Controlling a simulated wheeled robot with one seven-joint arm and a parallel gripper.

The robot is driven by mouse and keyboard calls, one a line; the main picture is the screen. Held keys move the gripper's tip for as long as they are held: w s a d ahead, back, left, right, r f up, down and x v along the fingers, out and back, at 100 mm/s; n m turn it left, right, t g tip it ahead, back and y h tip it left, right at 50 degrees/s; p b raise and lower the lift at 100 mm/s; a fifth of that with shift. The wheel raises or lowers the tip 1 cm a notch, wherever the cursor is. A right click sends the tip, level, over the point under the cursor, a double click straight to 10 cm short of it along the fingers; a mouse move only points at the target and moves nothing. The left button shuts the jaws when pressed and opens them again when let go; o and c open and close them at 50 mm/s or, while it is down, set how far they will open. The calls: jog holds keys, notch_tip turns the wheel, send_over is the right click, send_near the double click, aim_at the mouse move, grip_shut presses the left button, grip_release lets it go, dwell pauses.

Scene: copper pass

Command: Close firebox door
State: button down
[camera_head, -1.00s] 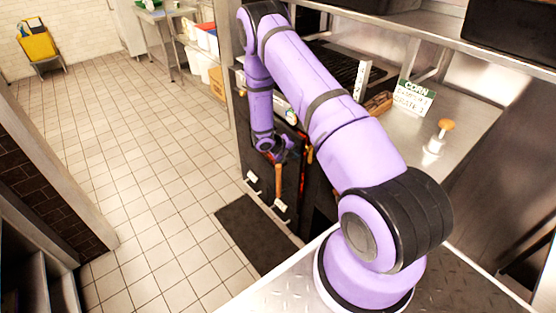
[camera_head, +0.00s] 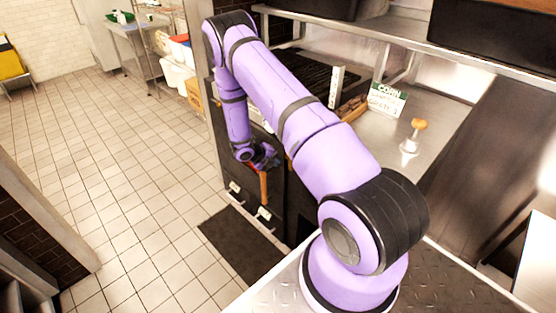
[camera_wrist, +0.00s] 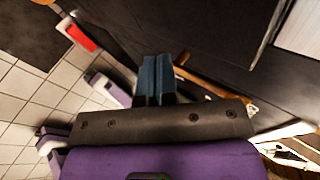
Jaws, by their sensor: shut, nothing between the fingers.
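The firebox door seems to be the dark panel (camera_head: 276,195) low on the cooking unit in the head view, with an upright wooden handle (camera_head: 263,187). Part of it is hidden by my arm. My gripper (camera_head: 266,160) is at the upper part of this panel, close to the handle's top. In the wrist view, my gripper (camera_wrist: 157,78) has its blue-grey fingers together and empty, pointing at a dark surface (camera_wrist: 140,30). A wooden bar (camera_wrist: 205,82) runs just right of the fingertips. I cannot tell whether the fingers touch the panel or whether it is fully shut.
A dark mat (camera_head: 243,243) lies on the tiled floor before the unit. A steel counter (camera_head: 425,125) above holds a corn sign (camera_head: 387,98) and a wooden-knobbed tool (camera_head: 418,126). A red piece (camera_wrist: 80,35) shows in the wrist view. The tiled floor (camera_head: 110,180) at left is open.

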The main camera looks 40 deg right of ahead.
jog(key=s+a+f+v, duration=0.1)
jog(key=v, duration=1)
jog(key=shift+s+a, duration=0.15)
jog(key=shift+s, duration=0.3)
jog(key=shift+r, duration=0.15)
jog(key=s+a+r+m+t+y, duration=0.1)
jog(key=s+a+r+m, duration=0.1)
jog(key=r+m, duration=0.6)
jog(key=s+a+r+m+y, duration=0.1)
jog(key=s+a+r+m, duration=0.15)
jog(key=r, duration=1.05)
jog(key=s+a+r+m+t+y, duration=0.1)
jog(key=s+a+r+m, duration=0.1)
jog(key=r+m, duration=0.6)
jog(key=s+a+r+m+t+y, duration=0.2)
jog(key=s+a+r+m, duration=0.3)
jog(key=s, duration=0.7)
jog(key=s+a+r+m+t+y, duration=0.3)
jog(key=s+a+r+m+y, duration=0.1)
jog(key=s+r+m, duration=0.6)
notch_tip(320, 180, up, 3)
jog(key=shift+s+a+r, duration=0.2)
jog(key=shift+s+a, duration=0.65)
jog(key=shift+s, duration=0.1)
